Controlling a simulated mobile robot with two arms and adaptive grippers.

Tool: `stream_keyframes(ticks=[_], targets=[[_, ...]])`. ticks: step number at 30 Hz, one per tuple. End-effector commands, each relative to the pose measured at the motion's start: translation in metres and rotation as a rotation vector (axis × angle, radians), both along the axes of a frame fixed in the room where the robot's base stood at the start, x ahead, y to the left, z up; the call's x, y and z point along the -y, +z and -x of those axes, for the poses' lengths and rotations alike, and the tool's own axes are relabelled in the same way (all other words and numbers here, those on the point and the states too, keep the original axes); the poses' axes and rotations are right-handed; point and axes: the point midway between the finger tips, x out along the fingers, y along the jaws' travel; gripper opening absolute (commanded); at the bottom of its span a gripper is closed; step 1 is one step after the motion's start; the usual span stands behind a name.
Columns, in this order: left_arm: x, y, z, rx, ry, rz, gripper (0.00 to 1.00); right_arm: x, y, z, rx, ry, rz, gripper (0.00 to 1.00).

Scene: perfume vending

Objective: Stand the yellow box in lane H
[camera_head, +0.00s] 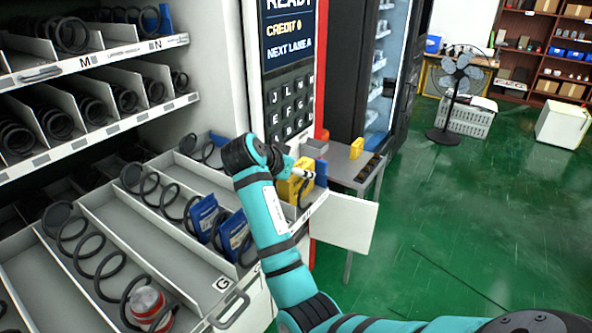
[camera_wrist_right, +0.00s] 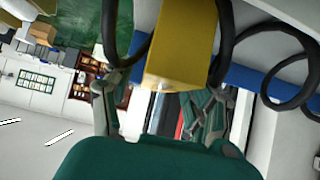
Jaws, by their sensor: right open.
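A yellow box (camera_head: 288,190) stands at the front of a spiral lane on the pulled-out tray, beside a blue box (camera_head: 320,172). My right arm reaches across the tray from the lower right, and its gripper (camera_head: 299,171) is at the yellow box. In the right wrist view the yellow box (camera_wrist_right: 183,45) shows just beyond and between the spread fingers of my right gripper (camera_wrist_right: 160,108), with black spiral coil on both sides of it. The fingers look apart from the box. The lane H label is not clearly readable. My left gripper is not in view.
Blue packs (camera_head: 203,215) sit in a neighbouring coil, and a red-and-white can (camera_head: 149,303) in a nearer lane. Shelves with coils (camera_head: 60,120) rise at left. A grey side table (camera_head: 345,170) holds another yellow item (camera_head: 356,148). Green floor at right is open.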

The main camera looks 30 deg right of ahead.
Motion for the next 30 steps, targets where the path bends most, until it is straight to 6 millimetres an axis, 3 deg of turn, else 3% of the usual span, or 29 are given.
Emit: stream_keyframes(ticks=[3,7,21,30], targets=[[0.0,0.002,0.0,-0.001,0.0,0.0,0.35,0.0,0.004,0.0,0.002,0.0,0.0,0.58],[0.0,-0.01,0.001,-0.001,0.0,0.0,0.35,-0.012,0.008,0.003,0.004,0.003,-0.001,0.58],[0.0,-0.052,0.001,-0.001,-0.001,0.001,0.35,-0.078,0.063,0.031,0.003,0.003,-0.001,0.58],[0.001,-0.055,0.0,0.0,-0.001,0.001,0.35,-0.089,0.075,0.037,0.0,0.001,-0.001,0.58]])
